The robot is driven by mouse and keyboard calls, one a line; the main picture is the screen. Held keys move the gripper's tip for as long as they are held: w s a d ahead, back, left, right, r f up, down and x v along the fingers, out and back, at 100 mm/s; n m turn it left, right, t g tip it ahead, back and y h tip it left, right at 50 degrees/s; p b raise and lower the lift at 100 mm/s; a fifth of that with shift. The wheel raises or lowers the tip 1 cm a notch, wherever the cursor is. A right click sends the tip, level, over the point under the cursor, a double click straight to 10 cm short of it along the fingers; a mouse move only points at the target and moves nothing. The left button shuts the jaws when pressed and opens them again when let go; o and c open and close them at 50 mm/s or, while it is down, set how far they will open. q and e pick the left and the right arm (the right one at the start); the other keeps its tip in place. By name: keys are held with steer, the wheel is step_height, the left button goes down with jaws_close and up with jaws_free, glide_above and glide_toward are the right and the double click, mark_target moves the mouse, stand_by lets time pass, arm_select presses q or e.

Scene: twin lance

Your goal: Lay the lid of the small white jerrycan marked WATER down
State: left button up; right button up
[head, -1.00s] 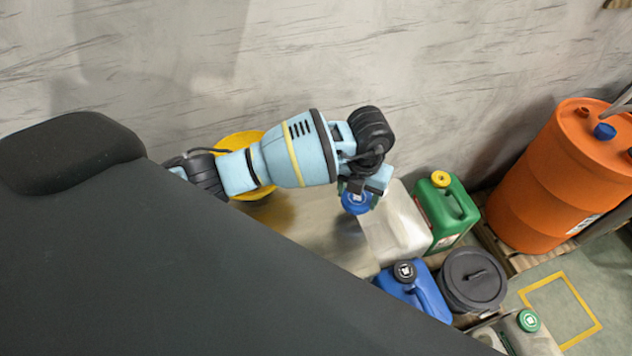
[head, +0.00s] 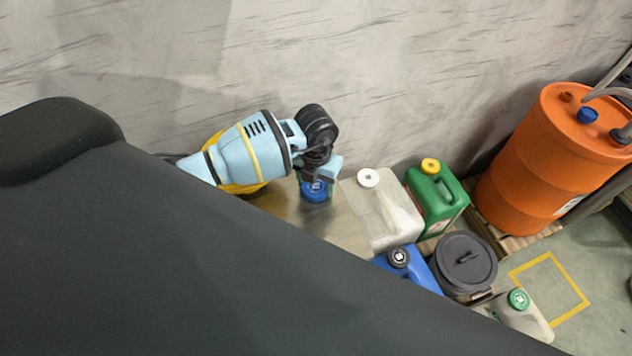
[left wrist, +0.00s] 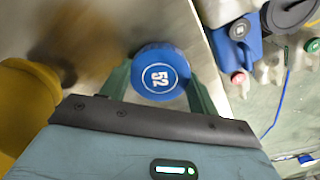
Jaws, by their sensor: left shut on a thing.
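My left gripper (head: 317,178) is shut on a round blue lid (head: 315,191). In the left wrist view the lid (left wrist: 160,72) lies between the two green fingers, with "52" on its top. It is over a bare metal surface (head: 342,226); I cannot tell whether it touches it. A whitish jerrycan (head: 385,222) stands to the right of the gripper, its round white neck or cap (head: 368,178) in plain sight. I cannot read any WATER marking. My right gripper is not in view.
A green jerrycan (head: 436,200), a blue jerrycan (head: 418,270), a dark lidded bin (head: 465,265) and a pale can with a green cap (head: 519,299) crowd the right. An orange drum (head: 545,160) stands beyond. A yellow object (left wrist: 28,105) is left of the gripper. A wall is behind.

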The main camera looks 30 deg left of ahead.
mark_target(316, 185)
arm_select(q)
steer(key=shift+f, duration=0.35)
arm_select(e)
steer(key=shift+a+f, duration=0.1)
arm_select(q)
steer(key=o, duration=1.1)
steer(key=shift+r, duration=0.15)
steer(key=shift+w+r, duration=0.1)
steer(key=shift+r, duration=0.25)
steer(key=shift+r+p, duration=0.55)
steer(key=shift+r, duration=5.15)
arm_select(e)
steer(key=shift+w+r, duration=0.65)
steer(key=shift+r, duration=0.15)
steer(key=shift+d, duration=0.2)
